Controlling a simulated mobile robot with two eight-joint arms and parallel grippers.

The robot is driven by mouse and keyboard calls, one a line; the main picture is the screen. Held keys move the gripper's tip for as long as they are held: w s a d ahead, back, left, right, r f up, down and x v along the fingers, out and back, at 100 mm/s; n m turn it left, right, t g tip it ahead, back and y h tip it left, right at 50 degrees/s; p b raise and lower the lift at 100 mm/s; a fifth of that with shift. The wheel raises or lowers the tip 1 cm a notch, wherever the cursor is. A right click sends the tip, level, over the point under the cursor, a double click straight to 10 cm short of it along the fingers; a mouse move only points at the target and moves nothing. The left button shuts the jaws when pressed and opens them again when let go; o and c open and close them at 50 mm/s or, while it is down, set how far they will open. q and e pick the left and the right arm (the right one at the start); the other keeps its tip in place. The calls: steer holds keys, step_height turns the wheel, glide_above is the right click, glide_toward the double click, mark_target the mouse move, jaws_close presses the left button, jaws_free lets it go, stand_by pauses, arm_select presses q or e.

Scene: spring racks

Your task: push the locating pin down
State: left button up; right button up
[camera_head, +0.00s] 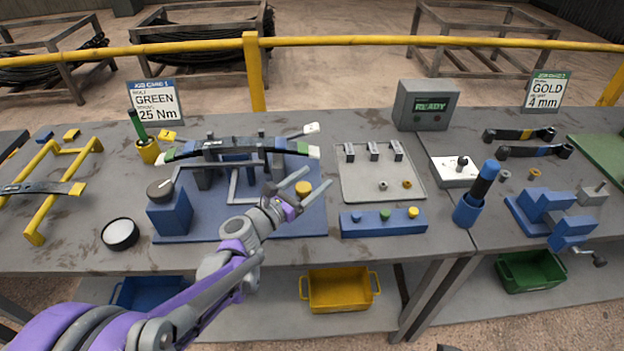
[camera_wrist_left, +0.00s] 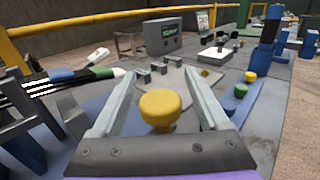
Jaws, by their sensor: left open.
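A yellow round knob (camera_head: 303,188), which looks like the head of the locating pin, stands at the right part of the blue fixture plate (camera_head: 310,222). My left gripper (camera_head: 319,176) is open and empty, its fingers pointing away to the back right. In the left wrist view the yellow knob (camera_wrist_left: 160,108) lies between the two spread fingers, with a gap on both sides. I cannot tell the height gap between fingers and knob. A dark leaf spring (camera_head: 235,147) with green and white ends rests across the fixture behind the gripper. My right gripper is not in view.
A blue box with coloured buttons (camera_head: 383,222) sits right of the fixture. Behind it is a grey tray (camera_head: 382,172) with small parts. A blue block with a black knob (camera_head: 170,214) stands at left. A grey READY box (camera_head: 425,105) stands at the back.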

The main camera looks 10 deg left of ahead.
arm_select(q)
steer(key=shift+w, duration=0.1)
jaws_close()
stand_by(0.4)
stand_by(1.0)
